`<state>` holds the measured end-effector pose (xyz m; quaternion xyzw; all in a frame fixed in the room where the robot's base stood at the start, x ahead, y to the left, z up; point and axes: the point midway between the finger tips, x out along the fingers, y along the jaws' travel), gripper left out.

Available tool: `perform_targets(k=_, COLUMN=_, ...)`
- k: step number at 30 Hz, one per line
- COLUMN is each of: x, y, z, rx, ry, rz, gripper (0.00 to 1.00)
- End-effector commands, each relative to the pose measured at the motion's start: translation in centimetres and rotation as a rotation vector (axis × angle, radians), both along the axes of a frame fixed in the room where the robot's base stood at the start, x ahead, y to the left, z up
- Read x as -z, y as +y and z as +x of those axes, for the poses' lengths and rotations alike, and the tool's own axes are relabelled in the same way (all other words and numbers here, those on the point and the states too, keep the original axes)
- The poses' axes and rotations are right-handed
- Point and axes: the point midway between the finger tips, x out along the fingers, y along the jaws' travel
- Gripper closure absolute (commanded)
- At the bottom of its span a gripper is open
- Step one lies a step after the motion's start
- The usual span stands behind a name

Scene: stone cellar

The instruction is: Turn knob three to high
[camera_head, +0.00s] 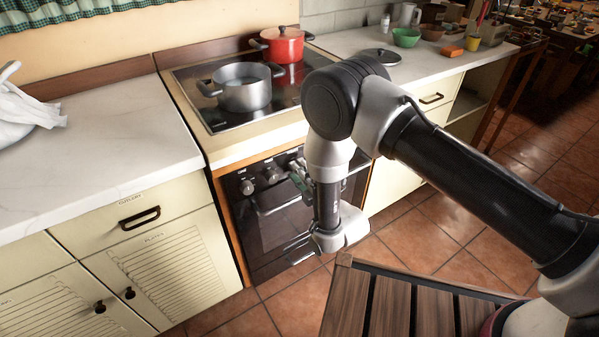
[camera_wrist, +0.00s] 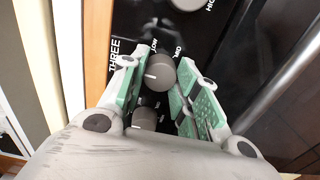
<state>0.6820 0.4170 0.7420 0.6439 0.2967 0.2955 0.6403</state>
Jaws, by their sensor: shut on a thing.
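Knob three (camera_wrist: 160,72) is a round grey knob with a white pointer line, on the black oven panel between my fingers in the wrist view. The word THREE is printed to its left, with LOW and MID above it. Its pointer lies toward the left of the picture, away from those marks. My gripper (camera_wrist: 157,75), with green pads, is shut on this knob. In the head view my gripper (camera_head: 299,176) is at the right part of the oven's knob row, and my arm and fingers hide the knob there.
Another knob (camera_wrist: 145,119) shows just below the held one, and a further knob (camera_wrist: 187,4) above. The oven handle (camera_head: 272,209) runs below the panel. A grey pot (camera_head: 243,94) and a red pot (camera_head: 283,46) stand on the hob. A slatted wooden surface (camera_head: 390,305) is in front.

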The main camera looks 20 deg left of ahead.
Motion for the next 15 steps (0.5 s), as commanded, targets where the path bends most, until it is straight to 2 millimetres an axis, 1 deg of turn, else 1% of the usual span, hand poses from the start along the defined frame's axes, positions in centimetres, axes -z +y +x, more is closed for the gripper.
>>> perform_targets(k=8, x=0.06, y=-0.02, z=-0.02, rx=0.000, ry=0.068, rz=0.056, gripper=0.93)
perform_targets(k=15, x=0.07, y=-0.03, z=-0.03, rx=0.000, ry=0.209, rz=0.176, gripper=0.93)
